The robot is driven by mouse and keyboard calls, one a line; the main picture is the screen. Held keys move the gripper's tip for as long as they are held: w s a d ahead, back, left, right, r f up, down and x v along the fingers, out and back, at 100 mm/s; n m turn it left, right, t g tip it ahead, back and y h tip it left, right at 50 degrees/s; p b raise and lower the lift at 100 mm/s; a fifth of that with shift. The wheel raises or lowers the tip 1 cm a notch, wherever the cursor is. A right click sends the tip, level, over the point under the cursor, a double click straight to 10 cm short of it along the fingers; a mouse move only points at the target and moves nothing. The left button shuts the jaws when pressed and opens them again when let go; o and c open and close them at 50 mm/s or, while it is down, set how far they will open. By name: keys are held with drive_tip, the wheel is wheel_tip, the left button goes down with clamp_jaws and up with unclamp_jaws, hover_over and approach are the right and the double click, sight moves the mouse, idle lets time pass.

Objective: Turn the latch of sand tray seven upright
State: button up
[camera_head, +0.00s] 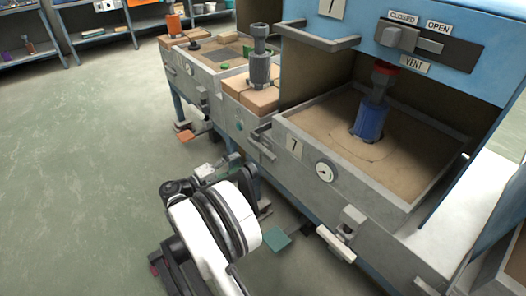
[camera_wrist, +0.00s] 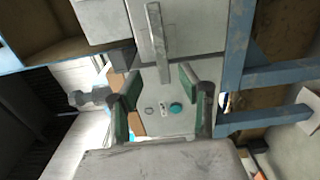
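Sand tray seven (camera_head: 375,205) is a grey box of sand with a "7" plate and a round gauge on its front. Its latch (camera_head: 336,244), a pale bar on a grey bracket, lies slanted near the lower front, not upright. My gripper (camera_head: 222,168) is in front of the bench, left of the latch and apart from it, partly hidden by my white wrist. In the wrist view, its green-padded fingers (camera_wrist: 162,107) are spread and empty. Beyond them is a grey panel with a teal button (camera_wrist: 175,108) and a pale bar (camera_wrist: 157,42); I cannot tell whether that bar is the latch.
A blue pattern with a red top (camera_head: 370,112) stands in the sand. Above is a blue hood with a vent slider (camera_head: 410,38). Teal (camera_head: 277,240) and orange (camera_head: 185,135) pedals jut out low. The green floor (camera_head: 90,170) at left is clear.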

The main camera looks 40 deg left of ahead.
sight(259, 151)
drive_tip(key=b+x, duration=0.3)
drive_tip(key=x, duration=0.9)
drive_tip(key=shift+w, duration=0.15)
clamp_jaws()
